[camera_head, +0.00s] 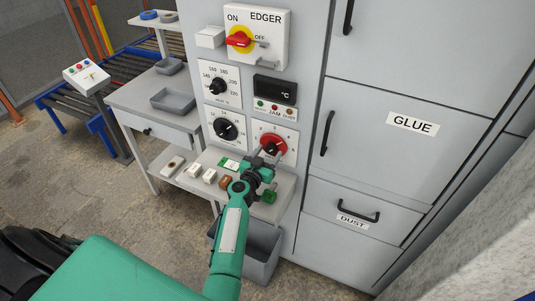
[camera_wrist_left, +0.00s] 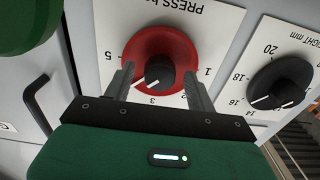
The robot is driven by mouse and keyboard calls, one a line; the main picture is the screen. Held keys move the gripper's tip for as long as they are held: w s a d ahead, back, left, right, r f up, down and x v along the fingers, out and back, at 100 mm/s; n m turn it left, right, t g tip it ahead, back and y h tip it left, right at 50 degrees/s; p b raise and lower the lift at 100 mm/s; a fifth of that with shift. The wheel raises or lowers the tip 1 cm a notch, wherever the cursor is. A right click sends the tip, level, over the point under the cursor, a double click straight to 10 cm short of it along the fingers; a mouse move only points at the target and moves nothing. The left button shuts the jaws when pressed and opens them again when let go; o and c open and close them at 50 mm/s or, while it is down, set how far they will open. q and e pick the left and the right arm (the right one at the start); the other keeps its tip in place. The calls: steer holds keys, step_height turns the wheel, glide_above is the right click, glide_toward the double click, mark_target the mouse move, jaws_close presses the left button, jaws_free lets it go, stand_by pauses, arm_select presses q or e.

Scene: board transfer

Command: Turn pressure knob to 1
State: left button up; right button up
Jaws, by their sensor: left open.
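The pressure knob (camera_head: 271,147) is a black knob on a red disc, on a white plate low on the grey machine panel. In the left wrist view the knob (camera_wrist_left: 160,71) shows upside down under the lettering "PRESS", with its white mark pointing near the 3. My left gripper (camera_head: 266,160) is open in front of it. In the left wrist view its two fingers (camera_wrist_left: 158,78) stand on either side of the black knob, over the red disc. I cannot tell whether they touch it. My right gripper is not in view.
A black height knob (camera_head: 226,129) sits left of the pressure knob. Above are a display (camera_head: 275,90) and a red-yellow switch (camera_head: 240,40). A shelf (camera_head: 285,184) with small blocks juts out below, over a grey bin (camera_head: 262,250). Cabinet doors (camera_head: 390,150) stand at right.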

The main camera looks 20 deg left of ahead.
arm_select(q)
steer(key=shift+c, duration=0.5)
steer(key=c, duration=0.9)
